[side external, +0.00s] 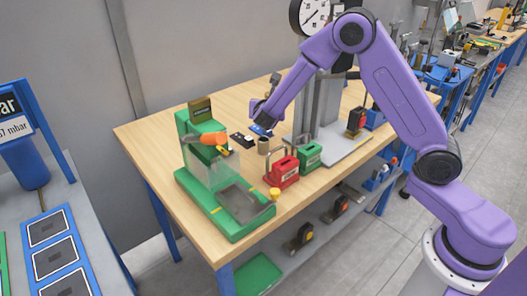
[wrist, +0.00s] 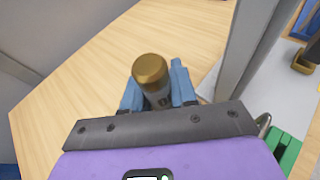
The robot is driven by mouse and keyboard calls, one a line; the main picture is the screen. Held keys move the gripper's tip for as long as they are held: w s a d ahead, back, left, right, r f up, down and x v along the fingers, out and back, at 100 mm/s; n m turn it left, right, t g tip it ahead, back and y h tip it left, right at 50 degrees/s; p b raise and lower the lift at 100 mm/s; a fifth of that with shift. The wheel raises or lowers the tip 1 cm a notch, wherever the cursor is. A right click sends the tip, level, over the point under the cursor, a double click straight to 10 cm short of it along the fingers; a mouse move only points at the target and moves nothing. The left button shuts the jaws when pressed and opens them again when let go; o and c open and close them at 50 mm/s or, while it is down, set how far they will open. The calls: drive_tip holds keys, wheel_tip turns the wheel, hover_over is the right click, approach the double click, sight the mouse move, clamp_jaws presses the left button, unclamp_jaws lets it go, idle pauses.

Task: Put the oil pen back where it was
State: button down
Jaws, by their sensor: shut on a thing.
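My gripper (side external: 262,128) is low over the wooden table, left of the grey column. In the wrist view its two blue fingers (wrist: 158,96) are shut on a grey cylinder with a rounded brass cap (wrist: 150,69), which I take to be the oil pen. The cap points toward the wrist camera. In the side view the fingers and arm hide most of the held pen. I cannot tell whether the pen touches anything.
A dark flat item (side external: 241,140) lies left of the gripper. A green machine (side external: 196,150) with an orange part and clear guard stands further left. Red (side external: 284,170) and green (side external: 309,155) handled blocks stand in front. The grey column (side external: 318,100) is close on the right.

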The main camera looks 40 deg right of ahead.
drive_tip(key=shift+g, duration=0.3)
drive_tip(key=shift+w+f, duration=0.3)
drive_tip(key=shift+f, duration=1.1)
drive_tip(key=shift+w+f, duration=0.35)
drive_tip(key=shift+f, duration=1)
drive_tip(key=shift+w+f, duration=0.3)
drive_tip(key=shift+f, duration=1.1)
drive_tip(key=shift+f, duration=0.1)
drive_tip(key=c, duration=0.9)
unclamp_jaws()
